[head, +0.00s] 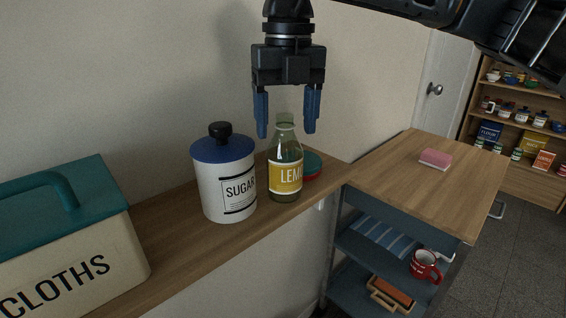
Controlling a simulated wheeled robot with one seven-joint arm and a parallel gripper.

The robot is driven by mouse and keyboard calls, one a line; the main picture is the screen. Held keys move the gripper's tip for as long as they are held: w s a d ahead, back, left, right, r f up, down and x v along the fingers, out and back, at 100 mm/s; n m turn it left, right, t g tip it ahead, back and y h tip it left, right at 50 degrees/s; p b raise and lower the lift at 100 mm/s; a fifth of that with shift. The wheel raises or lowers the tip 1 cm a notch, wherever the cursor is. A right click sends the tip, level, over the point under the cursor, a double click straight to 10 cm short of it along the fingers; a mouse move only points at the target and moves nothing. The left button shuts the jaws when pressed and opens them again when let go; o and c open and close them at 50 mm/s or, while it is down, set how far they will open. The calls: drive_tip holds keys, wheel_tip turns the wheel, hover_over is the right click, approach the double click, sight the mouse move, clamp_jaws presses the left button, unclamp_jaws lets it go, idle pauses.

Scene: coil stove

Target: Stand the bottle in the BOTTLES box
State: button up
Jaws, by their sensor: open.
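The bottle (286,165) is green glass with a yellow label whose visible letters start "LEM". It stands upright on a narrow wooden shelf (180,245). My gripper (287,132) points down with its blue fingers open, one on each side of the bottle's neck in the picture. I cannot tell whether the fingers are level with the neck in depth, and no contact shows. No box marked BOTTLES is visible in this view.
A white SUGAR canister (224,180) with a blue lid stands close left of the bottle. A red and green round thing (312,165) is partly hidden behind it. A CLOTHS box (75,240) is at left. A wooden-topped cart (400,190) holds a pink sponge (435,158).

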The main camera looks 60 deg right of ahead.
sight(285, 140)
drive_tip(key=shift+a+f+p, duration=0.1)
drive_tip(key=shift+f+p, duration=0.2)
drive_tip(key=shift+f, duration=1.65)
drive_tip(key=shift+c, duration=0.3)
drive_tip(key=c, duration=0.9)
